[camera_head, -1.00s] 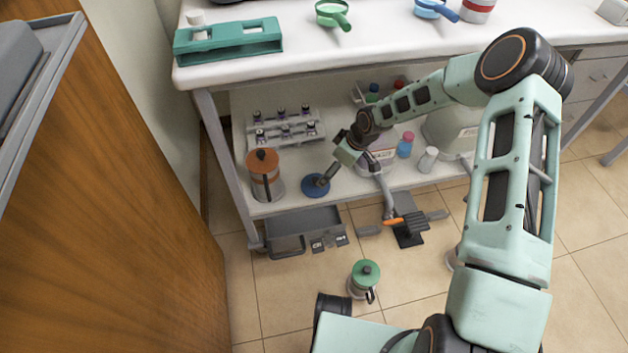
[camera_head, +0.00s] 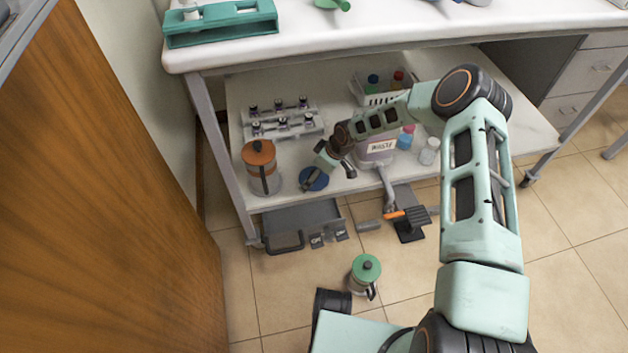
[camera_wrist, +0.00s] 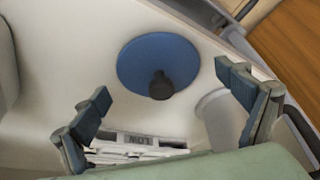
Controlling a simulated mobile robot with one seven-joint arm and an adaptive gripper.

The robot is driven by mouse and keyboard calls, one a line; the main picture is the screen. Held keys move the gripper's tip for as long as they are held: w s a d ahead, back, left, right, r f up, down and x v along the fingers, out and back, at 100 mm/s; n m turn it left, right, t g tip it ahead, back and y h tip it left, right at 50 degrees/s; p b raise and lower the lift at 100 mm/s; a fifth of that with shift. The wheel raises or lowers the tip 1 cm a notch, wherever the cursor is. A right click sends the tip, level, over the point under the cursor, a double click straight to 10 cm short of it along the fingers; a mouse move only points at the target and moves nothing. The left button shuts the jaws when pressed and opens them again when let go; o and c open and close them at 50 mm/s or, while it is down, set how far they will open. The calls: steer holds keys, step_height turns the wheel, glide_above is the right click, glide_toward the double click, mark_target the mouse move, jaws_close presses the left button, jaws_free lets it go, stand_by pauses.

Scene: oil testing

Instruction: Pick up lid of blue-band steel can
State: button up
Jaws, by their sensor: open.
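The blue lid (camera_head: 321,182) is a round disc with a dark knob, low near the front edge of the lower shelf. It also shows in the wrist view (camera_wrist: 145,55), with the knob toward me. I see no steel can body under it, and it appears to lie flat on the white shelf. My gripper (camera_head: 335,160) is just above and right of the lid in the head view. In the wrist view my gripper (camera_wrist: 162,82) is open and empty, its fingers apart on either side of the knob's line. I cannot tell the exact height gap.
An orange-lidded steel can (camera_head: 260,165) stands close left of the lid. A vial rack (camera_head: 285,122) is behind, and a waste container (camera_head: 376,152) is right. A green-lidded can (camera_head: 365,270) stands below. The worktop (camera_head: 400,45) overhangs the shelf.

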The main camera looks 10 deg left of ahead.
steer(key=shift+a+f, duration=0.1)
steer(key=c, duration=1.1)
